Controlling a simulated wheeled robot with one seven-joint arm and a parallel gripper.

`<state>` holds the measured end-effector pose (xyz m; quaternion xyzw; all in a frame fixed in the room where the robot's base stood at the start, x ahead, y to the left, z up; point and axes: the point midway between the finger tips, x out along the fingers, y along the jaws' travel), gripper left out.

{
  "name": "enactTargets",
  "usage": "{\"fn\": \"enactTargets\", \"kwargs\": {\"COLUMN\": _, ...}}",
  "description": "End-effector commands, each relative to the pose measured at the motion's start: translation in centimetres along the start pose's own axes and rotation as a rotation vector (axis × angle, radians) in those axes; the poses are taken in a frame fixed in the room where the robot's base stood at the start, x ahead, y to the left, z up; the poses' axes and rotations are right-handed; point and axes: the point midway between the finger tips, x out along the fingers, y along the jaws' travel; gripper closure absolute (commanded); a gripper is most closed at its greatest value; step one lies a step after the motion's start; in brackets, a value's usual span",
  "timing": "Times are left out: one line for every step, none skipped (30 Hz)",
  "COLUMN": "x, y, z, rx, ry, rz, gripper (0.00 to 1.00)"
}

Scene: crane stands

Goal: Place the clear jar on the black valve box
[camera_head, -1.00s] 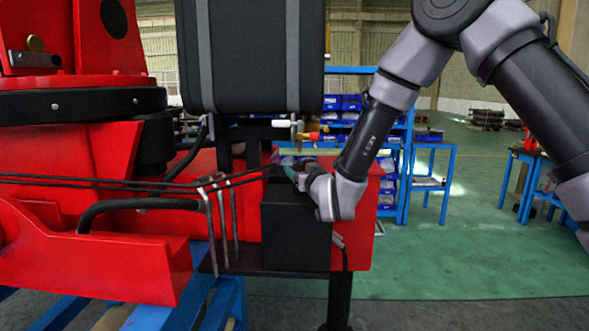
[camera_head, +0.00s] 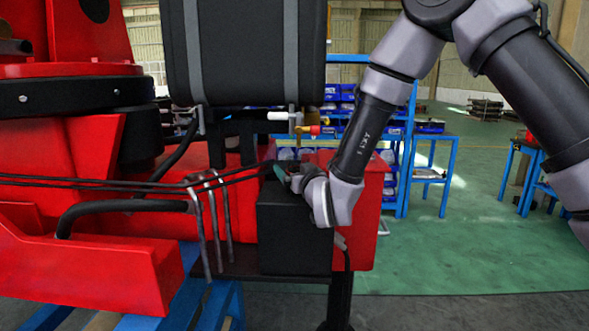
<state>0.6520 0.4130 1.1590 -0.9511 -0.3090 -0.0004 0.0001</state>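The black valve box (camera_head: 294,238) is a dark block with a flat top, beside the red machine body. My gripper (camera_head: 282,173) is low over its top, at the back left, with my wrist above the box's right side. A small teal piece shows at the gripper's tip. I cannot make out the clear jar; the gripper and wrist may hide it. The fingers are too small and dark to tell whether they are open or shut, or whether they touch the box.
A large black tank (camera_head: 247,50) with grey straps hangs above and behind the box. A brass valve with a red handle (camera_head: 314,130) is close above my gripper. Black hoses (camera_head: 120,184) run in from the left. Green floor (camera_head: 460,235) is open at right.

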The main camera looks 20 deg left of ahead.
Motion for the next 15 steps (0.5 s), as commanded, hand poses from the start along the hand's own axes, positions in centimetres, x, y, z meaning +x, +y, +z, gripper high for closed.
{"fn": "enactTargets", "kwargs": {"x": 0.0, "y": 0.0, "z": 0.0, "rx": 0.0, "ry": 0.0, "rz": 0.0, "gripper": 0.0}}
{"fn": "enactTargets", "kwargs": {"x": 0.0, "y": 0.0, "z": 0.0, "rx": 0.0, "ry": 0.0, "rz": 0.0, "gripper": 0.0}}
{"fn": "enactTargets", "kwargs": {"x": 0.0, "y": 0.0, "z": 0.0, "rx": 0.0, "ry": 0.0, "rz": 0.0, "gripper": 0.0}}
{"fn": "enactTargets", "kwargs": {"x": 0.0, "y": 0.0, "z": 0.0, "rx": 0.0, "ry": 0.0, "rz": 0.0, "gripper": 0.0}}
{"fn": "enactTargets", "kwargs": {"x": 0.0, "y": 0.0, "z": 0.0, "rx": 0.0, "ry": 0.0, "rz": 0.0, "gripper": 0.0}}
{"fn": "enactTargets", "kwargs": {"x": 0.0, "y": 0.0, "z": -0.1, "rx": 0.0, "ry": 0.001, "rz": 0.0, "gripper": 0.0}}
{"fn": "enactTargets", "kwargs": {"x": 0.0, "y": 0.0, "z": -0.2, "rx": 0.0, "ry": 0.001, "rz": 0.0, "gripper": 0.0}}
{"fn": "enactTargets", "kwargs": {"x": 0.0, "y": 0.0, "z": -0.4, "rx": 0.0, "ry": 0.002, "rz": 0.0, "gripper": 0.0}}
{"fn": "enactTargets", "kwargs": {"x": -0.3, "y": 0.0, "z": -0.3, "rx": 0.0, "ry": 0.0, "rz": -0.001, "gripper": 0.0}}
{"fn": "enactTargets", "kwargs": {"x": -0.7, "y": 0.0, "z": -0.3, "rx": 0.0, "ry": -0.001, "rz": -0.001, "gripper": 0.0}}
{"fn": "enactTargets", "kwargs": {"x": -1.0, "y": -0.1, "z": -0.3, "rx": 0.0, "ry": -0.001, "rz": -0.001, "gripper": 0.0}}
{"fn": "enactTargets", "kwargs": {"x": -1.7, "y": -0.1, "z": -0.3, "rx": -0.001, "ry": -0.001, "rz": -0.002, "gripper": 0.0}}
{"fn": "enactTargets", "kwargs": {"x": -2.3, "y": -0.1, "z": -0.3, "rx": -0.001, "ry": -0.001, "rz": -0.003, "gripper": 0.0}}
{"fn": "enactTargets", "kwargs": {"x": -2.9, "y": -0.1, "z": -0.3, "rx": -0.001, "ry": -0.002, "rz": -0.002, "gripper": 0.0}}
{"fn": "enactTargets", "kwargs": {"x": -3.8, "y": -0.1, "z": -0.3, "rx": -0.001, "ry": -0.002, "rz": -0.002, "gripper": 0.0}}
